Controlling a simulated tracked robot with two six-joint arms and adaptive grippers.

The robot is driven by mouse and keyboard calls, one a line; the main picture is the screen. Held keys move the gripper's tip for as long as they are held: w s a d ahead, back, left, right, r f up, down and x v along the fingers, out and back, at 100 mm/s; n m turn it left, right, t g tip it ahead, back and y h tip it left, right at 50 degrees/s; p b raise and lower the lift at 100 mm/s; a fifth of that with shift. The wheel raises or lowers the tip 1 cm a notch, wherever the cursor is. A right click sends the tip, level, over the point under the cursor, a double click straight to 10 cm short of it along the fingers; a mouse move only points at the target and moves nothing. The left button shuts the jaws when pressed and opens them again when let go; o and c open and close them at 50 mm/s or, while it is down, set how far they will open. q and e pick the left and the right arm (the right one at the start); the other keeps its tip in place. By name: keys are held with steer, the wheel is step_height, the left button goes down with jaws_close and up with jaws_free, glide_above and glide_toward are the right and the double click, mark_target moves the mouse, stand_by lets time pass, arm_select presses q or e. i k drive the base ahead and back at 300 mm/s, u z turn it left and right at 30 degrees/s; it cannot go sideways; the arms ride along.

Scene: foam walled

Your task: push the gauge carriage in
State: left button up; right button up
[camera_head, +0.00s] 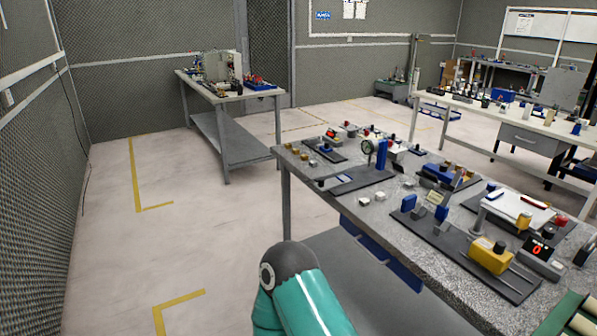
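A yellow block (491,255) sits on rails on a long dark base plate (440,240) near the right front of the grey speckled bench. Beside it stands a small display box (541,254) with a red digit. Farther back, a round dial gauge (367,147) stands on a thin post next to a blue upright block (382,154), on another dark plate. I cannot tell for certain which of these is the gauge carriage. A teal arm link of mine with a dark joint shows at the bottom, left of the bench. Neither gripper is in view.
The speckled bench (455,283) is crowded with small fixtures, blocks and knobs. A white board (516,208) with a red item lies behind the yellow block. Another table (232,97) stands back left, and a long bench (503,117) back right. The floor at left is clear.

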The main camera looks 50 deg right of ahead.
mark_target(323, 185)
steer(key=u, duration=0.05)
steer(key=i, duration=2.5)
steer(key=z, duration=3.1)
steer(key=i, duration=0.2)
steer(key=z, duration=1)
steer(key=i, duration=0.95)
steer(key=u, duration=0.6)
